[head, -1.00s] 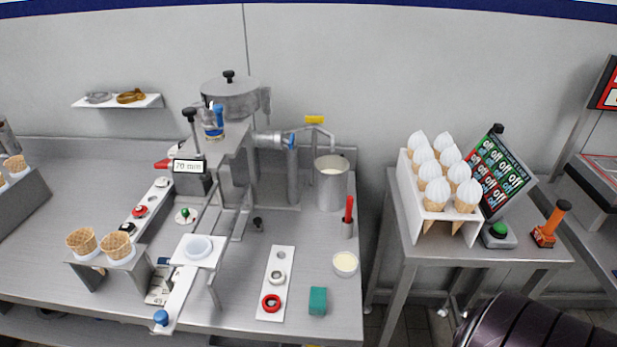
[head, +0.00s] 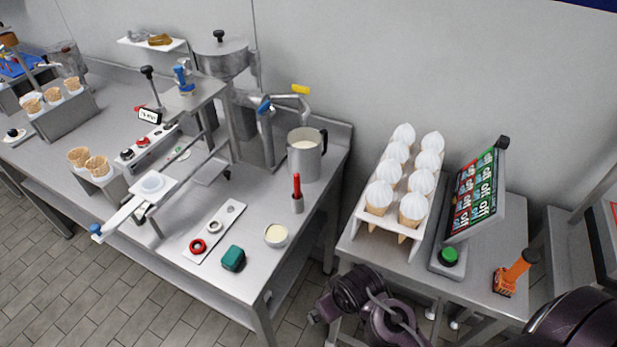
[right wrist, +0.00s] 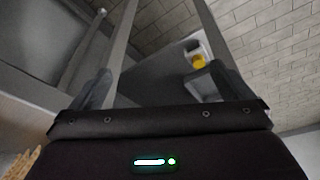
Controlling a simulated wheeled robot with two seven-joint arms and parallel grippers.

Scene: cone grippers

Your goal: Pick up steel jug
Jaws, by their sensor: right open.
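The steel jug (head: 305,161) stands upright on the steel worktop in the head view, below the spout of the machine. It is a tall metal cylinder with a dark handle on its right side and pale contents near the rim. My right gripper (right wrist: 160,88) shows in the right wrist view, its two fingers apart with nothing held between them. The jug cannot be made out in that view. No gripper fingers show in the head view, only dark purple parts of my arms along the bottom edge. My left gripper is not seen.
A red-handled tool in a small holder (head: 297,203), a cream-filled cup (head: 276,235) and a green block (head: 233,258) stand in front of the jug. A white rack (head: 415,237) of topped cones stands on the side table right of a gap.

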